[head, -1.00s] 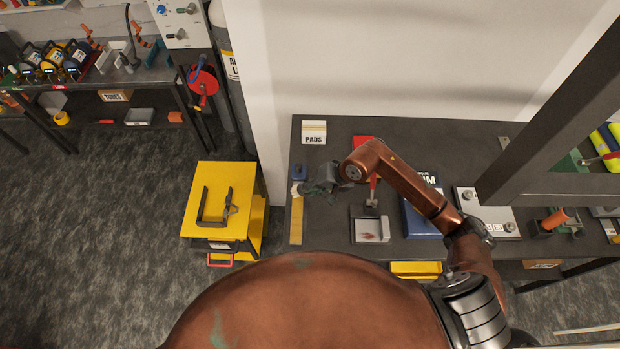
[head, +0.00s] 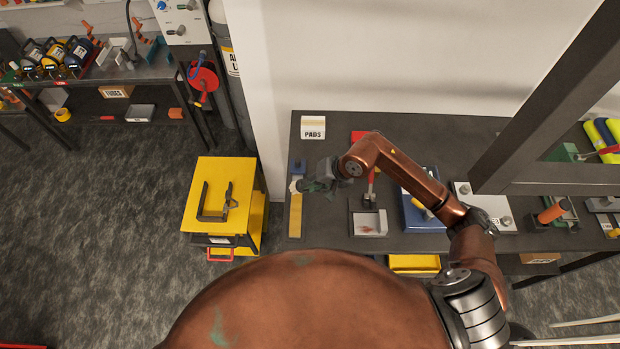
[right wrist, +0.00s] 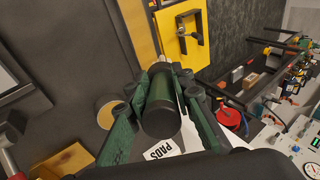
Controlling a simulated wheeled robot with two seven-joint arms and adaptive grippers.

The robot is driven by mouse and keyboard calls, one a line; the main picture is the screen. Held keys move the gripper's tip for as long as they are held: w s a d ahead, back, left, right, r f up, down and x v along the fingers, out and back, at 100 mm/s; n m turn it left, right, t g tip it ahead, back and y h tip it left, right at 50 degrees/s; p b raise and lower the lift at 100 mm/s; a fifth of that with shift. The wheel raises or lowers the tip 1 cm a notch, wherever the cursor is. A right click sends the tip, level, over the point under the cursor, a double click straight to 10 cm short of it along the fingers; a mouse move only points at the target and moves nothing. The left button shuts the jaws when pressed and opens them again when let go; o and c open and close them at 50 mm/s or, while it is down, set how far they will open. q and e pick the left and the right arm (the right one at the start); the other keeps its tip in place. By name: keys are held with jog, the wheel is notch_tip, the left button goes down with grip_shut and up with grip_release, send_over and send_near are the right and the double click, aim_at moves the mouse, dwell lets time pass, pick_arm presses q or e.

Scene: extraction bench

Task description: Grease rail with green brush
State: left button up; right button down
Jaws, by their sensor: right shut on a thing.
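My right gripper (head: 312,186) is shut on the green brush (right wrist: 162,105), whose dark green handle shows between the fingers in the right wrist view. The brush head is at the rail's far part, just beyond the yellow stretch. The fingers and handle partly hide the head, and I cannot tell whether it touches. My left gripper is out of view.
A PADS box (head: 313,127) stands behind the rail. A round tan-topped tin (right wrist: 108,112) is beside the gripper. A yellow cabinet (head: 208,195) stands left of the bench.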

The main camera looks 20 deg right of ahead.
notch_tip(320, 180, up, 3)
jog(key=shift+f, duration=0.2)
jog(key=shift+r+p, duration=0.3)
jog(key=shift+r, duration=1)
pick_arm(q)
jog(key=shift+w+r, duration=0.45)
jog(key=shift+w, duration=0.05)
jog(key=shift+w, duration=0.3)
pick_arm(e)
jog(key=shift+f, duration=0.1)
